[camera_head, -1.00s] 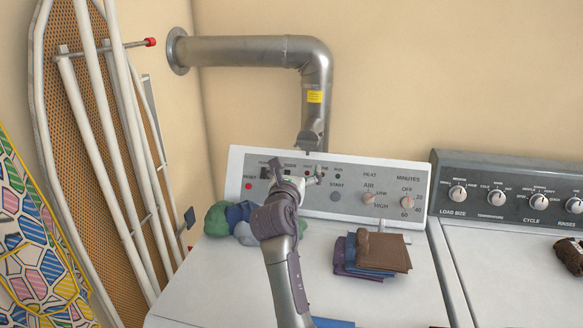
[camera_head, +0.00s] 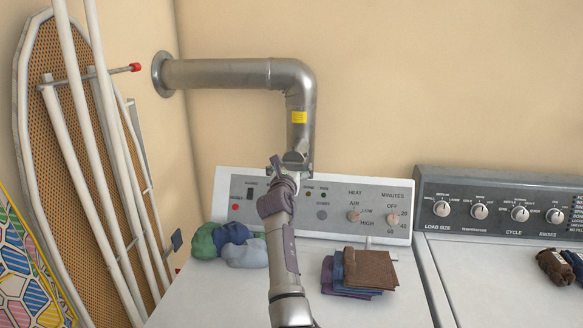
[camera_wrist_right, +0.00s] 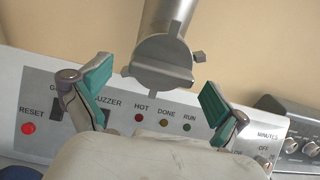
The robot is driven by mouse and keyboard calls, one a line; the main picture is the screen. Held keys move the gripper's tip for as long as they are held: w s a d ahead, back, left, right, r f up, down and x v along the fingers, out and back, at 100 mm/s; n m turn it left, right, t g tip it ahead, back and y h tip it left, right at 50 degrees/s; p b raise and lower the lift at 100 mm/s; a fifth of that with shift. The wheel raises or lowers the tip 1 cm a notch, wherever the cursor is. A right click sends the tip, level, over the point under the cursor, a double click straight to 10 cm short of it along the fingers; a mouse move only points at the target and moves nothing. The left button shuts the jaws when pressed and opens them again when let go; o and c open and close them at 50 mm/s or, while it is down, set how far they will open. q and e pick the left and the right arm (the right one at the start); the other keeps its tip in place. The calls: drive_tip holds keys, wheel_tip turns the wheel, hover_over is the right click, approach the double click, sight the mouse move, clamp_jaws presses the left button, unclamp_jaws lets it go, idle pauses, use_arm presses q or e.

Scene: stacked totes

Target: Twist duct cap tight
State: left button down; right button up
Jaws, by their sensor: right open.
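The duct cap (camera_head: 296,157) closes the lower end of a vertical metal duct (camera_head: 300,127) behind the dryer's control panel. In the right wrist view the cap (camera_wrist_right: 160,62) is a grey metal disc with a raised bar across it and small tabs at its rim. My right gripper (camera_head: 284,166) is just below and in front of the cap. In the right wrist view its teal-padded fingers (camera_wrist_right: 156,95) are wide apart and empty, with the cap beyond and between them, apparently not touching. My left gripper is not in view.
The dryer panel (camera_head: 325,205) with knobs stands directly behind my right arm. Crumpled cloths (camera_head: 240,245) lie left of the arm and folded cloths (camera_head: 358,271) right of it. An ironing board (camera_head: 60,130) leans at left. A washer (camera_head: 500,255) stands at right.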

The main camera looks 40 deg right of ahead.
drive_tip(key=c, duration=1.5)
drive_tip(key=shift+m+b, duration=0.4)
drive_tip(key=shift+m, duration=0.8)
drive_tip(key=shift+d+m+b, duration=0.1)
drive_tip(key=shift+m+b, duration=0.25)
drive_tip(key=shift+m, duration=0.55)
drive_tip(key=shift+r+m, duration=0.1)
drive_tip(key=shift+m, duration=0.3)
drive_tip(key=shift+m+b, duration=0.55)
drive_tip(key=shift+m, duration=0.55)
